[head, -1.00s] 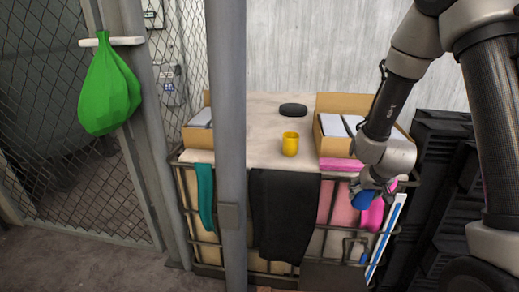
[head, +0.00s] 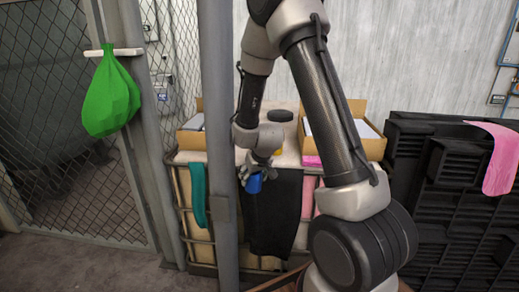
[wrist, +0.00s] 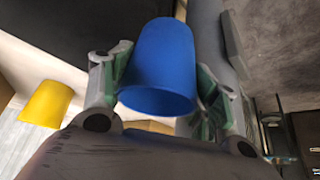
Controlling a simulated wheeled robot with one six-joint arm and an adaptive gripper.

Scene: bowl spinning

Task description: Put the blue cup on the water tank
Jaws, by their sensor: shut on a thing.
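The blue cup (head: 254,184) is held in my gripper (head: 256,176), in front of the water tank's near side in the head view. In the wrist view the blue cup (wrist: 160,68) sits between the two fingers of my gripper (wrist: 160,80), which touch its sides. The water tank (head: 288,156) is a caged tank with a pale flat top, partly hidden by my arm. A black cloth (head: 275,210) hangs over its front, just behind the cup.
A yellow cup (wrist: 47,104) stands on the tank top, mostly hidden in the head view. A black round object (head: 281,115) and cardboard boxes (head: 372,147) are there too. A grey post (head: 217,120) stands close left of my gripper. Black crates (head: 455,200) stand at right.

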